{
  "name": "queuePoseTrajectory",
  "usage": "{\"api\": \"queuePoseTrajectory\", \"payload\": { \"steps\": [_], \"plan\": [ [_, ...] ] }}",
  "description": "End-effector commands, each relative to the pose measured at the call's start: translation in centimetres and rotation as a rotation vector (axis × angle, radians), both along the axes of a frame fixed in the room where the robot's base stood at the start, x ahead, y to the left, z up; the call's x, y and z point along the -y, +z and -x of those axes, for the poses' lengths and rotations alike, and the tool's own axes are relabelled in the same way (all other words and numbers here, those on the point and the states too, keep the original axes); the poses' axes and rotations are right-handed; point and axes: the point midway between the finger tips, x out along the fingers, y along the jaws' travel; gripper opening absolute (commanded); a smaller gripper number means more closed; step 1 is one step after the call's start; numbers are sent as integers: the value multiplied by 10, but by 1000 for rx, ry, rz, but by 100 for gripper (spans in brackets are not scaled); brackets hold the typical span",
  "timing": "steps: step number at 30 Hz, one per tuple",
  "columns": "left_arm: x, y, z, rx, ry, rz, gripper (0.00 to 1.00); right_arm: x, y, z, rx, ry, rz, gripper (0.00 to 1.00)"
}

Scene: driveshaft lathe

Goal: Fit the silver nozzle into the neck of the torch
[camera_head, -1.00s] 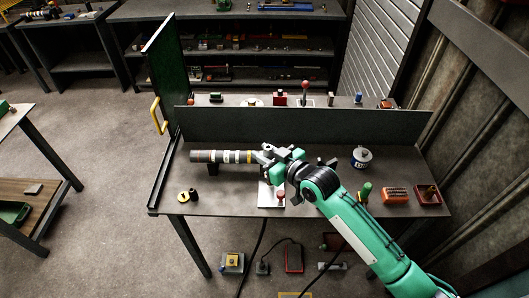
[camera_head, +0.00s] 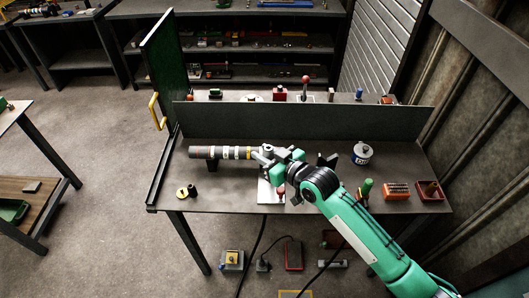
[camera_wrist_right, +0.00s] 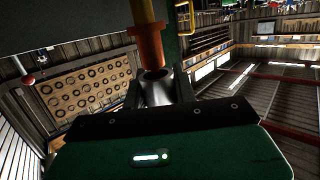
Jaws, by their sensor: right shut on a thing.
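My right gripper (camera_head: 262,158) is at the right end of the dark banded shaft on the table in the head view. In the right wrist view its fingers (camera_wrist_right: 157,92) are shut on the silver nozzle (camera_wrist_right: 155,93), a grey tube with its dark round opening facing up. The copper-coloured neck of the torch (camera_wrist_right: 149,50) comes down from a yellow tube, with its lower end right at the nozzle's opening. I cannot tell whether the neck is inside the opening or just above it. The nozzle and neck are too small to make out in the head view. My left gripper is not in view.
The banded shaft (camera_head: 222,152) lies along the table left of my gripper. A low dark panel (camera_head: 310,121) stands behind it.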

Motion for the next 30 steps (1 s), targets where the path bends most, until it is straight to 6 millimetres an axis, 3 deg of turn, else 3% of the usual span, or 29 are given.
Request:
{"api": "queuePoseTrajectory", "payload": {
  "steps": [30],
  "plan": [
    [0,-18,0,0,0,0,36,1,-26,1,0,0,0,5]
  ]
}}
